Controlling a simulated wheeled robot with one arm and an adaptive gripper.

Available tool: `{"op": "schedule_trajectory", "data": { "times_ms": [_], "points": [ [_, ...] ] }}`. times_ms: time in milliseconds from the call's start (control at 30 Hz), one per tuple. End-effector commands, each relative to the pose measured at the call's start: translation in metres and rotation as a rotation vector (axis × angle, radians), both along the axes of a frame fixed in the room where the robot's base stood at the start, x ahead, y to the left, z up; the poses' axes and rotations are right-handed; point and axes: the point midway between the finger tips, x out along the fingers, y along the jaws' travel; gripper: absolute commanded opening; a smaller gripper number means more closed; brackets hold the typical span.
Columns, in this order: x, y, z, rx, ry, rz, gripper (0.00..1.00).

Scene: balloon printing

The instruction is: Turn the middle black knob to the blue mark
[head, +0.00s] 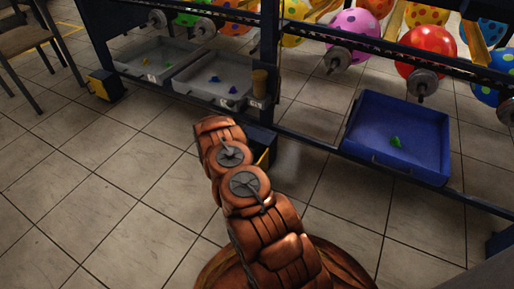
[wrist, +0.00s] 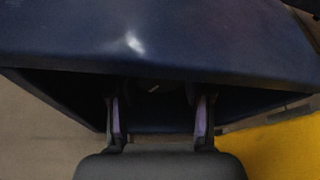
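In the head view, my arm reaches to a dark blue box with a yellow side (head: 262,142) on the rack's lower frame. The arm hides my gripper there. In the wrist view, my gripper (wrist: 159,112) has its two fingers spread apart, reaching under the overhanging dark blue top (wrist: 200,40) of the box. Between the fingertips is a dark shape (wrist: 154,88) with a small pale line, perhaps the black knob. It is too dark to tell whether the fingers touch it. No blue mark can be made out.
A blue tray (head: 433,165) with a green piece stands right of my arm. Two grey trays (head: 190,83) with small pieces stand at the left. Balloons (head: 432,50) and metal rollers (head: 337,60) hang above. A chair (head: 22,42) is far left. The tiled floor (head: 110,205) is clear.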

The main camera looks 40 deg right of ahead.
Motion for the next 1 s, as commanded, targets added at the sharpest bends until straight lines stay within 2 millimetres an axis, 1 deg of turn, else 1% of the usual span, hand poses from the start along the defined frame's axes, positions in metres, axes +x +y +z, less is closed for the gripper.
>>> {"op": "schedule_trajectory", "data": {
  "times_ms": [33, 300, 633, 1000],
  "points": [
    [0.0000, 0.0000, 0.0000, 0.000, 0.000, 0.000, 0.42],
    [-0.0001, 0.0002, -0.0001, 0.000, 0.000, 0.000, 0.14],
    [-0.0018, -0.0043, 0.0066, 0.005, -0.036, -0.001, 0.14],
    [-0.0027, -0.0044, 0.0066, 0.041, -0.151, -0.004, 0.14]
  ]
}}
